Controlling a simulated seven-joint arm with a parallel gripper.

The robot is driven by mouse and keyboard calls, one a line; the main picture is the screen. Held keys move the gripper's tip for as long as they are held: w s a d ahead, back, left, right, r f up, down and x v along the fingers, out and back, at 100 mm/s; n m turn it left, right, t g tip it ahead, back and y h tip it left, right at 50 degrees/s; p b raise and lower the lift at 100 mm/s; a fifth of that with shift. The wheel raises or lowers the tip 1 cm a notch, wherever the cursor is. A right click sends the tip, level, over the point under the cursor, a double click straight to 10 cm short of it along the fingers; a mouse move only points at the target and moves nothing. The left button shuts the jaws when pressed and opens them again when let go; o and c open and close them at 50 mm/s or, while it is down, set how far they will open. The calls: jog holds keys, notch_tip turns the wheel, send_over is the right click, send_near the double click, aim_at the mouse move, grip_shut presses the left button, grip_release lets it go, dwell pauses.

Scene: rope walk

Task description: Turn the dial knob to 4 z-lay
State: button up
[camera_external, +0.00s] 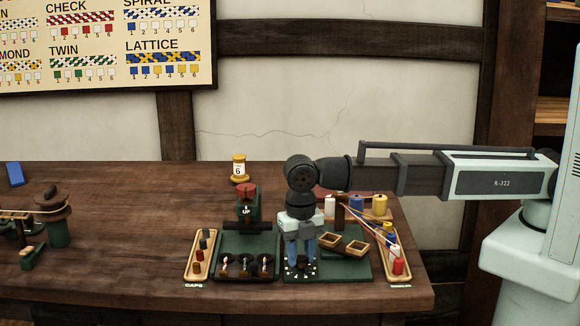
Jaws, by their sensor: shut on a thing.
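My gripper (303,258) points straight down at the front left of the right green base plate (348,272). Its blue fingers are shut on the dial knob (300,262), which is mostly hidden between and behind them. A dark dial with small white marks (301,271) shows around the fingertips. The marks are too small to read, so I cannot tell which setting the knob points at.
Wooden trays (200,238) flank both plates. Coloured spools (379,204) stand behind. The table's left middle is clear.

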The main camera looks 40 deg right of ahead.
jog(key=m, duration=1.8)
jog(key=shift+m, duration=0.4)
jog(key=m, duration=0.4)
jog(key=shift+m, duration=0.3)
jog(key=m, duration=0.3)
jog(key=shift+m, duration=2.1)
